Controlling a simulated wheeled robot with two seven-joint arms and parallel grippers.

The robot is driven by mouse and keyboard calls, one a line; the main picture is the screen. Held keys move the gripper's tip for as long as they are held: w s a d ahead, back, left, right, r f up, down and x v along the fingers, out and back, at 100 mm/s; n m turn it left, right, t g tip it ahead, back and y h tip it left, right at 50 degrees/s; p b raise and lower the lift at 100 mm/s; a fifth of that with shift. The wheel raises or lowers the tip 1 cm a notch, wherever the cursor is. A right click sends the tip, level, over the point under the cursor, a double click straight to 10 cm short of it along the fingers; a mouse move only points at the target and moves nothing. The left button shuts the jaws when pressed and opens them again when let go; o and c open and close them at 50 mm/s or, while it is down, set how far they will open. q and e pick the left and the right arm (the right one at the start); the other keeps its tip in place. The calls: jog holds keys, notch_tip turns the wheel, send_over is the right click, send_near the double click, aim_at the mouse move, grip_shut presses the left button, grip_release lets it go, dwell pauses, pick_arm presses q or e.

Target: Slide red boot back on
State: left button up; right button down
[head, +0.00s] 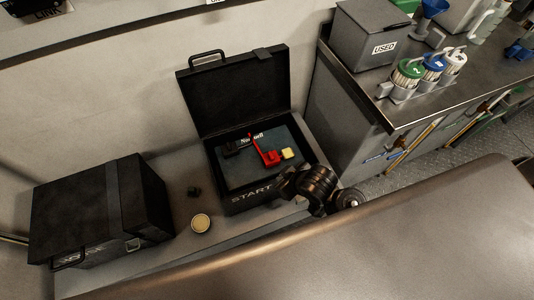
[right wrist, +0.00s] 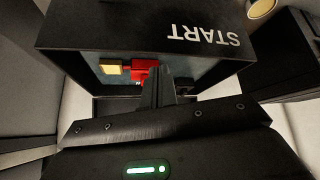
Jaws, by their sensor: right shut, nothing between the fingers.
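The red boot (head: 267,155) lies inside an open black case marked START (head: 252,197), in the head view. It shows as an upright red strip with a wider red foot at its lower end. Its red body also shows in the right wrist view (right wrist: 145,72), just beyond my fingertips. My right gripper (head: 284,181) is at the front right edge of the case. In the right wrist view the fingers (right wrist: 161,76) are shut together with nothing between them. Whether they touch the boot I cannot tell. My left gripper is not in view.
A yellow block (head: 288,154) lies right of the boot, and a dark part (head: 231,149) lies left. The case lid (head: 235,92) stands open behind. A closed black case (head: 95,210) and a round pale-topped tin (head: 200,223) stand left. A metal counter (head: 420,112) rises right.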

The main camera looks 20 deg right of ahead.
jog(key=w+a+r+n+g+y, duration=0.1)
jog(key=w+a+r+n+y, duration=0.3)
jog(key=a, duration=0.3)
jog(key=w+a+r+n+y, duration=0.2)
jog(key=w+a+r+n, duration=0.1)
jog(key=w+a+n, duration=0.4)
jog(key=n+g+h, duration=0.2)
jog(key=g+h, duration=0.3)
jog(key=g, duration=0.1)
send_over(267, 159)
jog(key=x, duration=0.3)
jog(key=b+x, duration=0.1)
jog(key=x, duration=0.2)
jog(key=a+x, duration=0.1)
jog(key=x, duration=0.2)
jog(key=shift+w+f, duration=0.15)
jog(key=shift+f, duration=0.05)
jog(key=d, duration=0.2)
jog(key=shift+w+d+f, duration=0.15)
jog(key=shift+d+f, duration=0.1)
jog(key=shift+f, duration=0.05)
jog(key=shift+d, duration=0.55)
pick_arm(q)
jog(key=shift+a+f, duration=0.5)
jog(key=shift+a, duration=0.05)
